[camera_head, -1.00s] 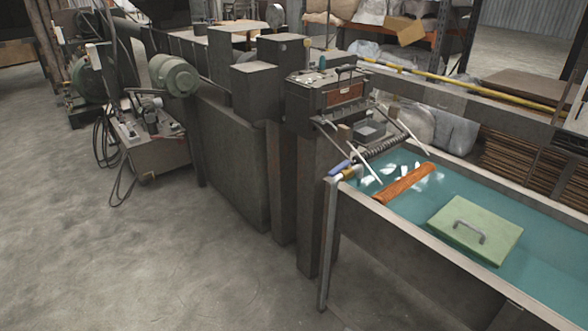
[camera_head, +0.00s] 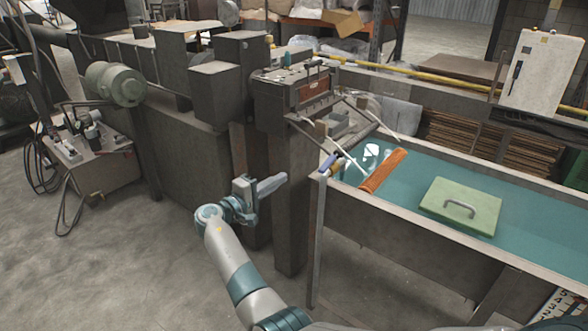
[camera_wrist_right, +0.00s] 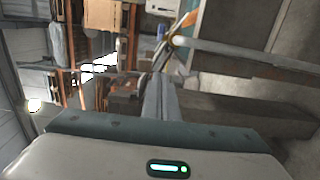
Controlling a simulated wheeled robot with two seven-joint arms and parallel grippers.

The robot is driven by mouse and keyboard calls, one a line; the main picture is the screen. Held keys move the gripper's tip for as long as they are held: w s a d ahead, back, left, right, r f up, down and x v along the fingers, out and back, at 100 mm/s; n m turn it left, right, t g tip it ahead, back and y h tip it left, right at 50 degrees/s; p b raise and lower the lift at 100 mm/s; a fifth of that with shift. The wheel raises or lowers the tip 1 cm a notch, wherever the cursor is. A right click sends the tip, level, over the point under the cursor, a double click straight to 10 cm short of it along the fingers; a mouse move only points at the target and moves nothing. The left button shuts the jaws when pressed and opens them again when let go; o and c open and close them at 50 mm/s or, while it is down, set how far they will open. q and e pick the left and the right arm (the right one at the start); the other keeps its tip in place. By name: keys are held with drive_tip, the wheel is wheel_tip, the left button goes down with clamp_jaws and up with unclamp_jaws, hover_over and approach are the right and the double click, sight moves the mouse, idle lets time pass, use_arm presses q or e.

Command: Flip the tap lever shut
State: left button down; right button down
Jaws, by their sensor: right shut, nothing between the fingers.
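The tap with its blue lever (camera_head: 328,163) sits at the near left corner of the water trough, at the top of a thin upright leg. Its brass-coloured body shows just beside the lever. My right gripper (camera_head: 279,181) is left of the tap and a little lower in the head view, with its fingers pointing right toward it. It is shut and empty, and appears apart from the lever. Its closed fingers show in the right wrist view (camera_wrist_right: 161,98). I cannot make out the lever clearly in that view. My left gripper is not in view.
The trough rim (camera_head: 400,212) runs right from the tap. An orange roller (camera_head: 383,171) and a green lid with a handle (camera_head: 461,207) are at the water. A dark machine (camera_head: 294,92) stands behind the tap. A pale cabinet (camera_head: 541,70) is at the right.

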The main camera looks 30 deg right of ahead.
sight(328, 166)
drive_tip(key=d+p, duration=0.7)
drive_tip(key=d, duration=0.4)
drive_tip(key=shift+d+r+p, duration=0.3)
drive_tip(key=shift+d, duration=0.05)
idle(0.5)
drive_tip(key=shift+s+f, duration=0.1)
idle(0.4)
